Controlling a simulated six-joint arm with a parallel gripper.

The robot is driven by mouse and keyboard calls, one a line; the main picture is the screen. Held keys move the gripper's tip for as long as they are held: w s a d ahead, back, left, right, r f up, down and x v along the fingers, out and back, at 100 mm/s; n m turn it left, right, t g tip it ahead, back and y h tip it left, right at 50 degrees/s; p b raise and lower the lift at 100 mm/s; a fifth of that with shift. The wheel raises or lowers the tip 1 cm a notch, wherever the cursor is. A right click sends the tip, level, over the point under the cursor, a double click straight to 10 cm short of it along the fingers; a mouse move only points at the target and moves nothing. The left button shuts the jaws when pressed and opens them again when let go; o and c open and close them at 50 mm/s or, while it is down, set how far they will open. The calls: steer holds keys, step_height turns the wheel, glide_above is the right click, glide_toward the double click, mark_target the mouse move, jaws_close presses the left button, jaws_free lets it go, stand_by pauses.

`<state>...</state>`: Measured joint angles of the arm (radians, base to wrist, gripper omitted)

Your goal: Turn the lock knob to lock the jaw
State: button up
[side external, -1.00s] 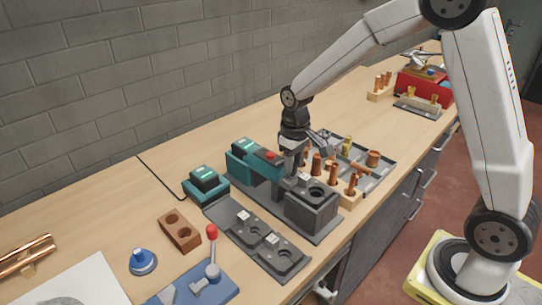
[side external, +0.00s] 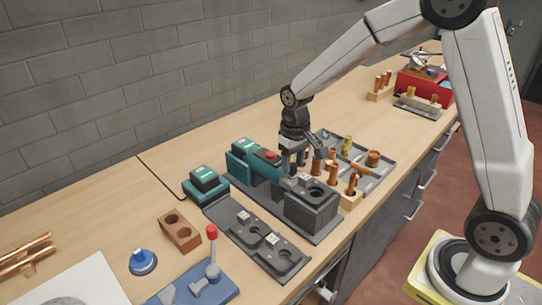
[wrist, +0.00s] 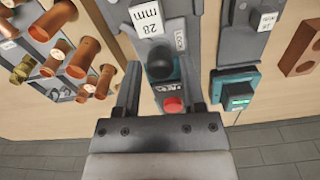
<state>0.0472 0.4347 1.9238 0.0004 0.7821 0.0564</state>
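The teal and grey press tool (side external: 262,164) lies on its grey base, with a dark jaw block (side external: 312,204) at its front end. In the wrist view a round black knob (wrist: 160,64) stands on the tool beside a LOCK label (wrist: 181,38). A white 28 mm label (wrist: 146,18) is further along. My gripper (wrist: 158,72) is open, its fingers appearing on either side of the knob with gaps. Contact does not show. In the side view my gripper (side external: 303,160) hangs over the tool, pointing down, and the knob is hard to make out.
A red button (wrist: 173,105) sits on the tool close to the knob. A tray (side external: 384,178) with copper fittings is right beside my gripper. A spare jaw plate (side external: 256,238) and a teal battery unit (side external: 206,184) lie to the left. A grey wall stands behind.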

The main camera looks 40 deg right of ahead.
mark_target(293, 165)
steer(key=shift+r, duration=3.95)
steer(key=s+a+f+t, duration=0.1)
steer(key=s+f, duration=0.3)
steer(key=s, duration=0.3)
steer(key=s+a+f+n+t, duration=0.1)
steer(key=s+f, duration=0.3)
steer(key=s, duration=0.3)
steer(key=shift+t, duration=0.3)
steer(key=shift+c, duration=0.2)
